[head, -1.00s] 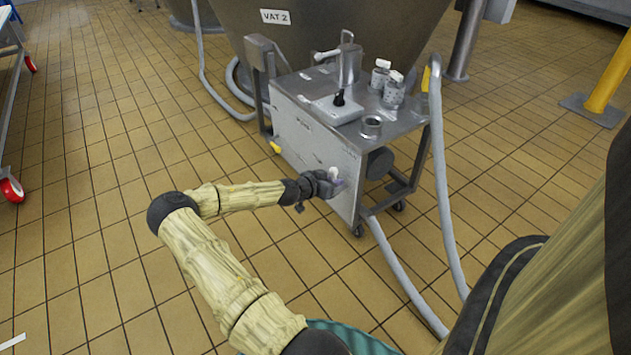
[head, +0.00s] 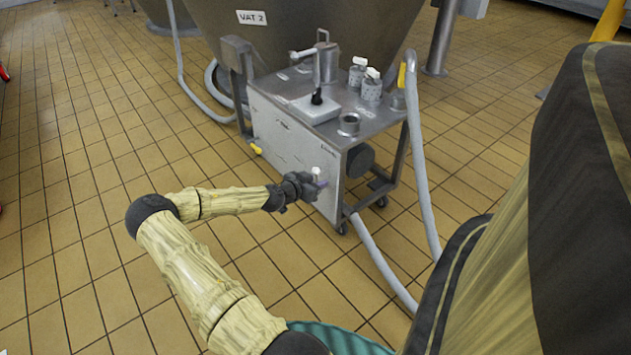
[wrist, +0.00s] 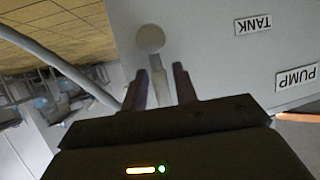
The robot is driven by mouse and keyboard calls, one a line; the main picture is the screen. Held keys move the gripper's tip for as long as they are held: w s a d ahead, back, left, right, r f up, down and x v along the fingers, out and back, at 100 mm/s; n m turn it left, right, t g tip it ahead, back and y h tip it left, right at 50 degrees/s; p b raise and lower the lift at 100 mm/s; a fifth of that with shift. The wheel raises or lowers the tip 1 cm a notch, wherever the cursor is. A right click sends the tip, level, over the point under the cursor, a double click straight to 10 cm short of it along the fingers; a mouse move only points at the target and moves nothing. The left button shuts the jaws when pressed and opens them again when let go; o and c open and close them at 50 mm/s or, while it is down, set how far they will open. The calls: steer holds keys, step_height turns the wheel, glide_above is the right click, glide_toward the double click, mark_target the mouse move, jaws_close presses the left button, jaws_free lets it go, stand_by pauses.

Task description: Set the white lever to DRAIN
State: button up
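The white lever (wrist: 151,39) stands out from the side panel of the steel pump cart, and its round knob and pale shaft show in the wrist view. In the head view only its white knob (head: 316,171) shows, just above my fingers. My gripper (wrist: 160,72) is at the lever with one finger on each side of the shaft. The fingers are apart, with a small gap to the shaft on both sides. The TANK label (wrist: 260,23) and PUMP label (wrist: 297,78) appear upside down right of the lever. No DRAIN label is readable.
The cart top (head: 378,118) carries a black-knobbed box (head: 318,108), bottles (head: 371,86) and a metal cup (head: 348,124). Grey hoses (head: 420,165) run at the right.

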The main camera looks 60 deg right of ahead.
steer(key=shift+o, duration=0.5)
steer(key=shift+a, duration=0.1)
steer(key=shift+w+a+r, duration=0.1)
steer(key=shift+a+r, duration=0.05)
steer(key=p+v, duration=0.6)
steer(key=v, duration=1)
steer(key=shift+a+r+p, duration=0.2)
steer(key=shift+a+p, duration=0.15)
steer(key=shift+w, duration=0.2)
steer(key=shift+s, duration=0.1)
steer(key=shift+a, duration=0.1)
